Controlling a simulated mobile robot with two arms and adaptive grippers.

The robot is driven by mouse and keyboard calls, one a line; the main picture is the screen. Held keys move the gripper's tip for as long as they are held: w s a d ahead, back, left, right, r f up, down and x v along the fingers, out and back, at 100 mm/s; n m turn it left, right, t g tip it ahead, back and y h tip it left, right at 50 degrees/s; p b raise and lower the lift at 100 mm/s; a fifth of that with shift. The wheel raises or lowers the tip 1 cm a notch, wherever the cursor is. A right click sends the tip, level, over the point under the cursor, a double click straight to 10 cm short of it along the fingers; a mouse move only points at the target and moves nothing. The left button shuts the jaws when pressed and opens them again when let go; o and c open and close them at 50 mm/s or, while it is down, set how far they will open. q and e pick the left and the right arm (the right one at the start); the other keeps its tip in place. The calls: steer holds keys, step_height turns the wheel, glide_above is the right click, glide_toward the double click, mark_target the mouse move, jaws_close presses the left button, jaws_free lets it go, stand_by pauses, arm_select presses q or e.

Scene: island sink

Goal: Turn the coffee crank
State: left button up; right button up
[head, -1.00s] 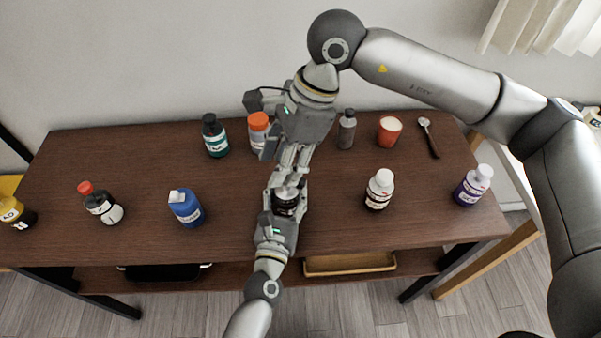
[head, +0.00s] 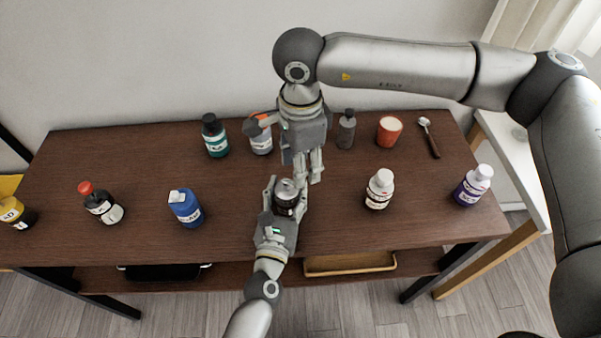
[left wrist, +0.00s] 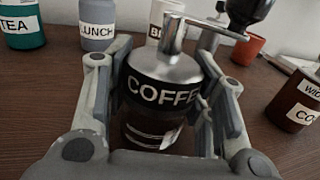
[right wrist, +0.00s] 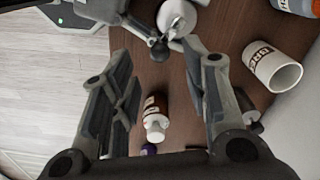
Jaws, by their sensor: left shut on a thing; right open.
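The coffee grinder (head: 287,196) stands upright on the brown table, with a silver domed top and a dark body. In the left wrist view it (left wrist: 160,98) carries a COFFEE label. Its metal crank arm (left wrist: 176,32) reaches right to a dark knob (left wrist: 250,10). My left gripper (head: 286,200) is shut around the grinder's body from the front. My right gripper (head: 304,172) is open and points down just behind the grinder. In the right wrist view the knob (right wrist: 158,48) shows near the gap between its open fingers (right wrist: 160,78), with nothing gripped.
A blue bottle (head: 186,208) stands left of the grinder and a white-capped brown bottle (head: 379,190) right. Behind are a teal bottle (head: 215,138), a grey bottle (head: 346,130), an orange-red cup (head: 389,131) and a spoon (head: 430,139). The table's front strip is mostly clear.

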mark_target(287, 198)
steer(key=shift+f, duration=2)
jaws_close()
